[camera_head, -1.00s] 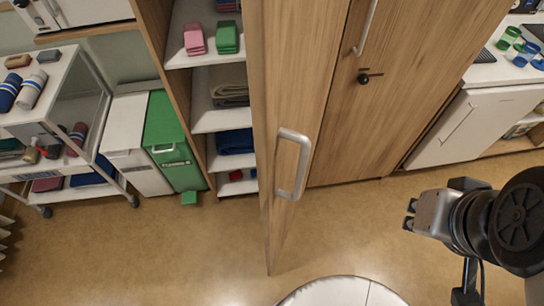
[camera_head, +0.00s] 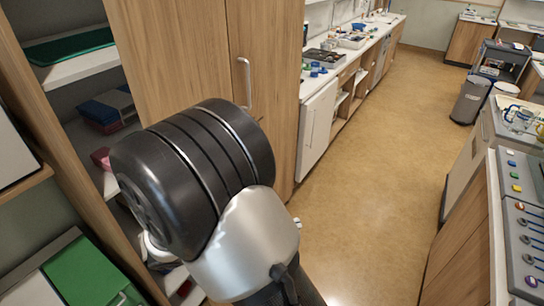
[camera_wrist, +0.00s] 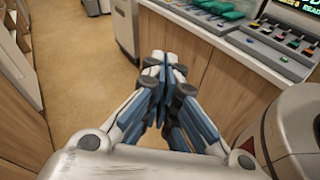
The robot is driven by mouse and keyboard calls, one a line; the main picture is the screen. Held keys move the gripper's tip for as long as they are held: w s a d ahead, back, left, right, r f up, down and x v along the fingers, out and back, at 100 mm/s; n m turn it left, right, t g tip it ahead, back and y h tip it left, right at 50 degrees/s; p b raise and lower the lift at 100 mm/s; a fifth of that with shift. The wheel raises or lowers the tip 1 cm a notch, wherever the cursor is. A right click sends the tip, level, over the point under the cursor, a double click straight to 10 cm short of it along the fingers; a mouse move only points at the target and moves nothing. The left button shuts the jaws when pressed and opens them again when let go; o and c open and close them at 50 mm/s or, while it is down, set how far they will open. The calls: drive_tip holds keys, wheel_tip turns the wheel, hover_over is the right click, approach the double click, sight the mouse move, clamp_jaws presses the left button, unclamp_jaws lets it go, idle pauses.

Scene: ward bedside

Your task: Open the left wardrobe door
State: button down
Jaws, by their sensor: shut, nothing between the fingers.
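The wardrobe's left door (camera_head: 170,50) is a light wood panel. The right wardrobe door (camera_head: 268,60) looks shut and has a silver bar handle (camera_head: 245,82). My arm covers the lower part of both doors. My gripper (camera_wrist: 163,65) shows only in the wrist view. Its fingers are together and empty, away from the door, over the floor in front of a wooden counter.
A counter (camera_wrist: 205,55) with a button panel is near the gripper. A workbench (camera_head: 350,50) runs along the back. The aisle floor (camera_head: 370,180) is clear.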

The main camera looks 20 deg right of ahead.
drive_tip(key=w+a+f+n+t+h, duration=0.2)
drive_tip(key=w+a+f+n+t, duration=0.1)
drive_tip(key=w+n+t, duration=0.15)
drive_tip(key=b+x, duration=0.2)
drive_tip(key=x, duration=1.1)
drive_tip(key=shift+d+b, duration=0.25)
drive_tip(key=shift+b, duration=0.15)
drive_tip(key=shift+s, duration=0.1)
idle(0.6)
drive_tip(key=v, duration=1.2)
